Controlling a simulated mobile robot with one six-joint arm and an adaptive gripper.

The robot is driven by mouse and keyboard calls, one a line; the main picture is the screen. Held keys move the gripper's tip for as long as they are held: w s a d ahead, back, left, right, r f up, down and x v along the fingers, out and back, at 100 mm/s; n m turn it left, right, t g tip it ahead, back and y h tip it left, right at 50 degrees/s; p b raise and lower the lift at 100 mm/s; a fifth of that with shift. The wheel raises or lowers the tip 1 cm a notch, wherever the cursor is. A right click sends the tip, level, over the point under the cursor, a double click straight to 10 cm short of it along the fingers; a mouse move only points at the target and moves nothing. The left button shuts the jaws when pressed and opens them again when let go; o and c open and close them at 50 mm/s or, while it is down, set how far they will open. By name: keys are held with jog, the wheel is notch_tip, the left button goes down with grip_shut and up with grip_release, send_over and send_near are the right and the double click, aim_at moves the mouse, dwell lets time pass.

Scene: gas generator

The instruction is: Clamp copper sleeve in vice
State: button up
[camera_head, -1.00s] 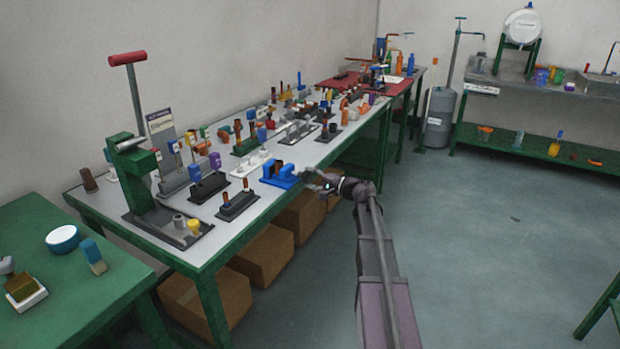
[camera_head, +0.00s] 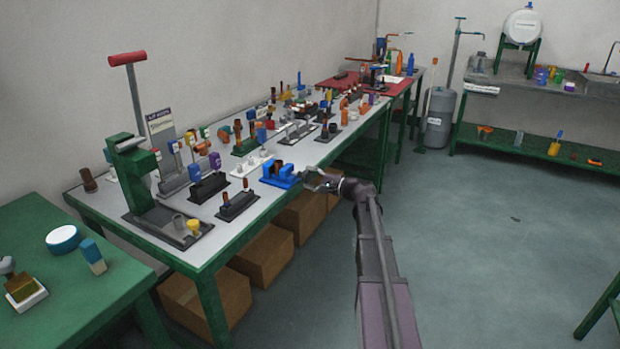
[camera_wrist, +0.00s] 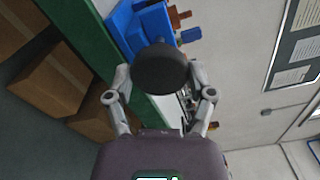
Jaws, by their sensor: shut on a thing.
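The blue vice (camera_head: 283,179) stands near the front edge of the long workbench, and it fills the upper middle of the wrist view (camera_wrist: 124,27). A small brown piece (camera_head: 278,165), perhaps the copper sleeve, shows at the vice in the head view; whether it sits between the jaws is unclear. My gripper (camera_head: 308,180) is at the vice's right side, over the bench edge. In the wrist view my gripper (camera_wrist: 160,92) has its fingers either side of a dark round knob (camera_wrist: 160,70), in front of the vice, and is shut on it. The knob hides part of the vice.
Racks of small parts crowd the workbench around the vice. A green press (camera_head: 135,175) stands at the bench's near end. Cardboard boxes (camera_head: 258,258) lie below the bench. The floor (camera_head: 490,250) to the right is open.

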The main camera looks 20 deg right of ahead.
jog(key=shift+m, duration=1.2)
jog(key=o, duration=1.1)
jog(key=shift+w+a, duration=0.1)
jog(key=v, duration=0.7)
